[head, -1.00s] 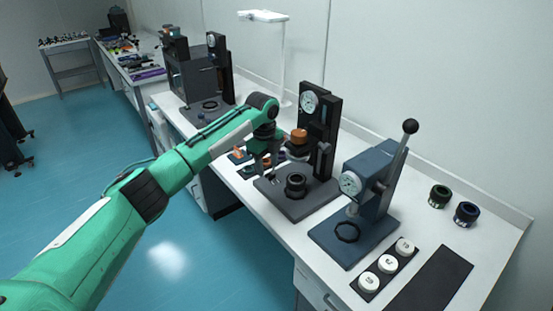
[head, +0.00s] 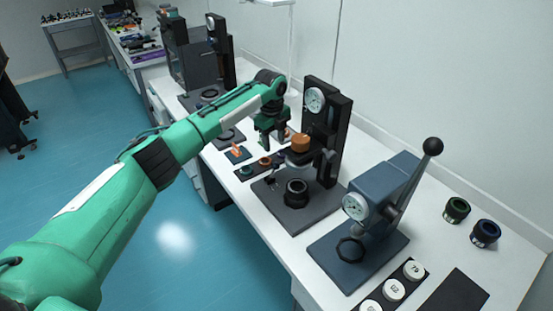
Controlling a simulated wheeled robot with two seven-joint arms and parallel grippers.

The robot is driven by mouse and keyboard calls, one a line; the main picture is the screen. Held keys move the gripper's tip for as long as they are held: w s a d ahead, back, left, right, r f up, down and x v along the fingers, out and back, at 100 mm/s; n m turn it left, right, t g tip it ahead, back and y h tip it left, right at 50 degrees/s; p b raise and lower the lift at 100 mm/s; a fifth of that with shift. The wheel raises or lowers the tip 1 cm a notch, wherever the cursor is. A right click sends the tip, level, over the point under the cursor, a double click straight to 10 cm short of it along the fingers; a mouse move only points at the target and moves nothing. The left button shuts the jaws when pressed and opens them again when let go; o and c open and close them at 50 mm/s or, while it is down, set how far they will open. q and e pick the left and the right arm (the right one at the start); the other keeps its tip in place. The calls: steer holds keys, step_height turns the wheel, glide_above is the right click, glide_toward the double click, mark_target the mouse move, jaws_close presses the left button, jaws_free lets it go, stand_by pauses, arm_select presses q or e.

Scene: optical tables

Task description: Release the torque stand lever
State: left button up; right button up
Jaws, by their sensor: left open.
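A blue stand (head: 383,186) with a round dial is at the right of the head view. Its grey lever (head: 411,187) ends in a black ball knob (head: 433,146) and leans up and to the right. A black stand (head: 325,130) with a dial and an orange cap (head: 300,142) stands to its left. My left gripper (head: 271,143) is open and points down, just left of the black stand's orange cap. It is well apart from the blue stand's lever, and nothing shows between its fingers. My right gripper is not in view.
Small black holders with orange and green parts (head: 247,168) lie below and left of my left gripper. White numbered discs (head: 392,290) sit at the front right. A green-ringed cup (head: 456,210) and a blue-ringed cup (head: 486,233) stand behind. A dark machine (head: 196,68) is farther back.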

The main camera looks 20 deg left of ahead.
arm_select(q)
glide_above(276, 163)
steer(key=f, duration=0.2)
steer(key=f+p, duration=0.1)
steer(key=f, duration=0.1)
steer(key=shift+s+a, duration=0.1)
steer(key=shift+s, duration=0.25)
steer(key=f, duration=0.3)
steer(key=f+p, duration=0.1)
steer(key=f, duration=0.1)
steer(key=shift+w+f, duration=0.25)
steer(key=shift+f, duration=0.25)
steer(key=shift+w+f, duration=0.1)
steer(key=shift+f, duration=0.15)
steer(key=c, duration=1)
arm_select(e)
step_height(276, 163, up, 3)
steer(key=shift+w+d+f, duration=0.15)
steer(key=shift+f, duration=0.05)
